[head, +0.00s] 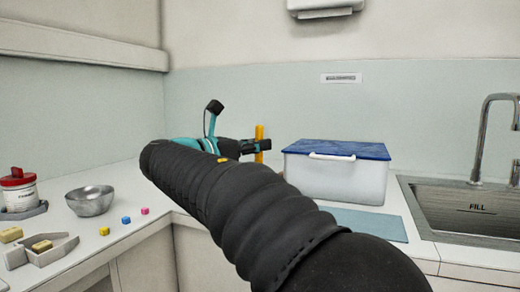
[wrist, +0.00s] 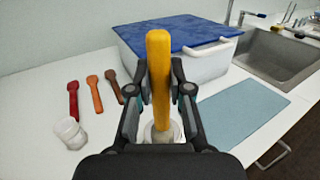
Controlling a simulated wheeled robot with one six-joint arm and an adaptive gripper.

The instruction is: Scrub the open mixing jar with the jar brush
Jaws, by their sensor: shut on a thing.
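My gripper (wrist: 159,92) is shut on an upright yellow handle (wrist: 159,55), which I take to be the jar brush. In the head view the handle (head: 259,144) stands between the fingers of my gripper (head: 262,146), left of the lidded bin. Below the fingers in the wrist view is a clear open jar (wrist: 177,128), partly hidden by my gripper. The brush's lower end is pale and lines up with the jar's mouth; I cannot tell how deep it sits. A second small clear jar (wrist: 70,133) stands to the left.
A white bin (head: 335,180) with a blue lid stands close behind. Red, orange and brown spatulas (wrist: 95,92) lie left. A blue mat (wrist: 243,115) lies right, before the sink (head: 465,205). A metal bowl (head: 90,201) and small coloured cubes (head: 126,219) are on the left counter.

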